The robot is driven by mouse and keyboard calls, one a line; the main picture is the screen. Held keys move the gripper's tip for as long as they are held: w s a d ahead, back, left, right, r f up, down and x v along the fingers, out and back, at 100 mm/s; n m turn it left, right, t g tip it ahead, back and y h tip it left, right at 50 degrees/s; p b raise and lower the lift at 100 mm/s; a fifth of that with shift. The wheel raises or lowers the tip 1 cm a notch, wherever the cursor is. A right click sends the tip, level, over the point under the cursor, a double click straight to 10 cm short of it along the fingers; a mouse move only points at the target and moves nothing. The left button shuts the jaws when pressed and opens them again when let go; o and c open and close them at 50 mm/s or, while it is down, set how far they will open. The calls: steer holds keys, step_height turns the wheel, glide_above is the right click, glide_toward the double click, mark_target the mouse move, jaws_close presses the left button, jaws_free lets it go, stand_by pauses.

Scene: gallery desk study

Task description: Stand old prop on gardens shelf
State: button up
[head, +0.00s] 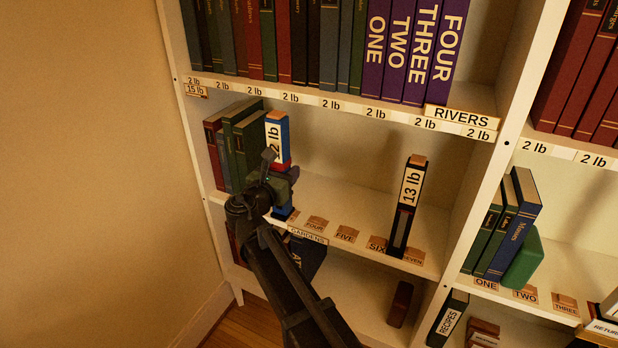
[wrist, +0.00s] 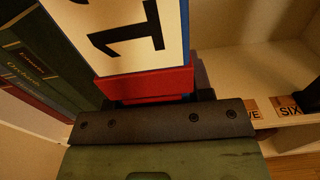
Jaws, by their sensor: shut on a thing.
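A blue and red upright block with a white label (head: 273,135) stands at the right end of a book row on the GARDENS shelf (head: 330,195). Its label ends in "2 lb", the start being covered or unclear. My gripper (head: 282,178) is shut on this block at its lower part. In the wrist view the block's label (wrist: 125,40) shows a large "1" above a red band (wrist: 145,84). The block's base looks at shelf level, but I cannot tell whether it touches. A dark upright block labelled 13 lb (head: 408,200) stands further right, near the SEVEN tag.
Green and red books (head: 240,145) stand close left of the held block. Place tags such as FIVE (head: 346,235) line the shelf's front edge, with bare shelf between the blocks. The RIVERS shelf with purple books (head: 410,50) is above. An upright divider (head: 490,170) bounds the right.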

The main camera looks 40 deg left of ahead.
steer(key=w+a, duration=0.2)
steer(key=w, duration=0.9)
step_height(320, 180, down, 8)
steer(key=b, duration=0.7)
steer(key=shift+w+a+r, duration=0.15)
steer(key=shift+w+r, duration=0.1)
steer(key=shift+w, duration=0.05)
steer(key=o, duration=1.2)
steer(key=shift+r, duration=0.1)
steer(key=s, duration=0.4)
steer(key=s+d, duration=0.1)
steer(key=s, duration=0.3)
steer(key=s+d, duration=0.1)
steer(key=s, duration=0.2)
steer(key=shift+s+d+r, duration=0.1)
steer(key=shift+s+r, duration=0.05)
steer(key=shift+s, duration=0.25)
